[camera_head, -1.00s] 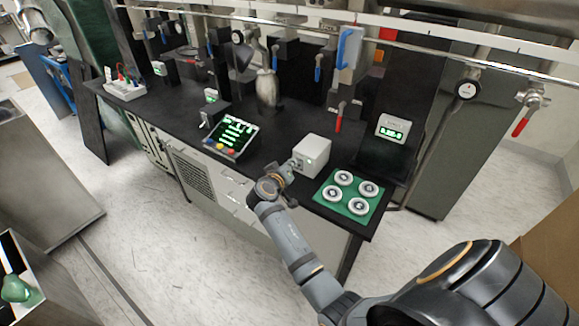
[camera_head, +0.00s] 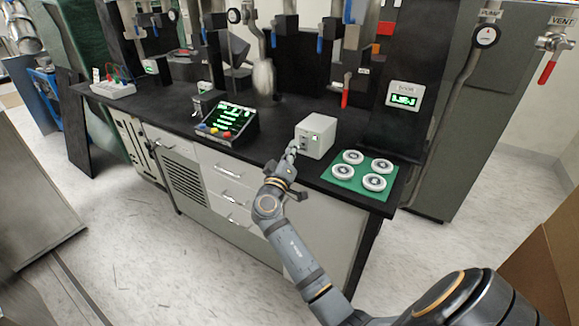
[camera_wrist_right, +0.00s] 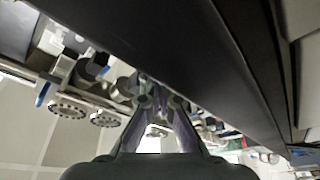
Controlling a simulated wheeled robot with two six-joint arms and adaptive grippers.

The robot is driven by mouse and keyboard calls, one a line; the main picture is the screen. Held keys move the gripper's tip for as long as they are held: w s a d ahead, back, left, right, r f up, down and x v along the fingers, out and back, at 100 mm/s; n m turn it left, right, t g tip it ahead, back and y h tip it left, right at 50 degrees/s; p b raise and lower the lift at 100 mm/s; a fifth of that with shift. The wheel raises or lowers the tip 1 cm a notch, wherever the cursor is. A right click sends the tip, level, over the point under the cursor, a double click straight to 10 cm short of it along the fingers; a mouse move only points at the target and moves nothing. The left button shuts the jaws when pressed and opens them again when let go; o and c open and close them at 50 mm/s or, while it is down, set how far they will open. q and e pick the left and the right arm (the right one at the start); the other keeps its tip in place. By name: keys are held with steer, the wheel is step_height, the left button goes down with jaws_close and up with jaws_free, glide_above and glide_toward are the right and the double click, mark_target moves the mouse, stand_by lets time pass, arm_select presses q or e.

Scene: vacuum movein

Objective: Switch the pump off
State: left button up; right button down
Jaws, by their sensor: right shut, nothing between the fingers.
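A pipe with a round gauge (camera_head: 486,37) carries a label that seems to read PUMP at the upper right. My right gripper (camera_head: 291,153) is shut and empty, at the left front of the box; contact cannot be made out. In the right wrist view its fingers (camera_wrist_right: 160,102) are in the middle, below a dark slanting edge. My left gripper is not in view.
A green mat (camera_head: 342,182) with several white round parts lies right of the box. A control panel (camera_head: 227,122) with coloured buttons stands to the left. A red-handled valve (camera_head: 547,70) marked VENT is at the upper right. White drawers (camera_head: 228,172) are below the bench.

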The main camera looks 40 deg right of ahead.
steer(key=shift+d+f+b, duration=0.1)
steer(key=shift+f+b, duration=0.3)
steer(key=shift+b, duration=0.05)
steer(key=shift+r+p, duration=0.35)
steer(key=shift+p, duration=0.2)
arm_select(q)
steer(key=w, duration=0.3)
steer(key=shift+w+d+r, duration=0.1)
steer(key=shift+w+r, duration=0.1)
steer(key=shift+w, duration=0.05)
arm_select(e)
steer(key=v, duration=0.7)
steer(key=shift+s+a, duration=0.2)
steer(key=shift+a, duration=0.05)
